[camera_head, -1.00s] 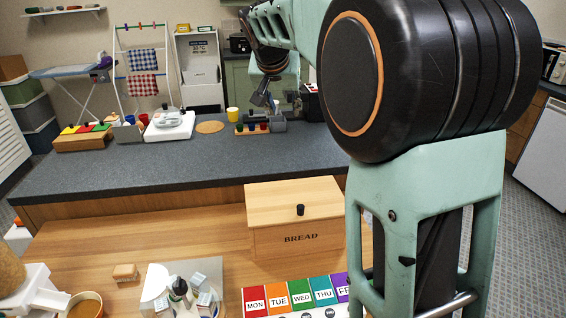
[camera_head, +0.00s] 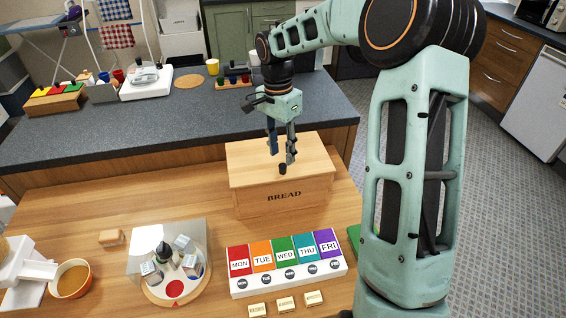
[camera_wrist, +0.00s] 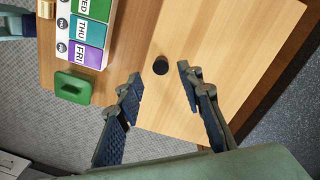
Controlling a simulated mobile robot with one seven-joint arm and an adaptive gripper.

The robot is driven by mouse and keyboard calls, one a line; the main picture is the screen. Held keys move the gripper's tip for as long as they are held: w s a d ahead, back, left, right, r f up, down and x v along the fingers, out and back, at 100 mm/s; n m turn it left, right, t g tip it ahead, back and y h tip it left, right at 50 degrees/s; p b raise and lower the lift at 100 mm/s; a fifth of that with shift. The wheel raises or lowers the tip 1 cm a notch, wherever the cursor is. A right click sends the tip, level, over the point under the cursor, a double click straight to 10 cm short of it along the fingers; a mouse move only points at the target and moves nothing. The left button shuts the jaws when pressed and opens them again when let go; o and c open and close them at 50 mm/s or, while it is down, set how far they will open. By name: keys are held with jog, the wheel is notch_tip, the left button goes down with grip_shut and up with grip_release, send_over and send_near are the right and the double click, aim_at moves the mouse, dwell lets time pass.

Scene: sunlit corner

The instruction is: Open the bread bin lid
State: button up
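The bread bin (camera_head: 285,203) is a light wooden box marked BREAD on the wooden table. Its flat lid (camera_head: 245,160) is shut and has a small black knob (camera_head: 283,169) near the front edge. In the wrist view the lid (camera_wrist: 215,45) lies below me, and the knob (camera_wrist: 160,66) shows between and a little beyond the fingertips. My gripper (camera_head: 281,153) points down over the lid, just behind the knob in the head view. The two fingers are apart and empty in the wrist view (camera_wrist: 158,82). The fingers do not appear to touch the knob.
A weekday board (camera_head: 287,262) stands in front of the bin, with small labelled blocks (camera_head: 286,303) before it. A round tray with a clear cover (camera_head: 168,262) is to the left. A green object (camera_wrist: 72,87) lies beside the board. The grey counter (camera_head: 130,130) runs behind.

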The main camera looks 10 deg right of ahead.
aim_at(283, 165)
notch_tip(283, 165, down, 5)
jog(key=shift+d, duration=0.1)
dwell(0.3)
grip_shut()
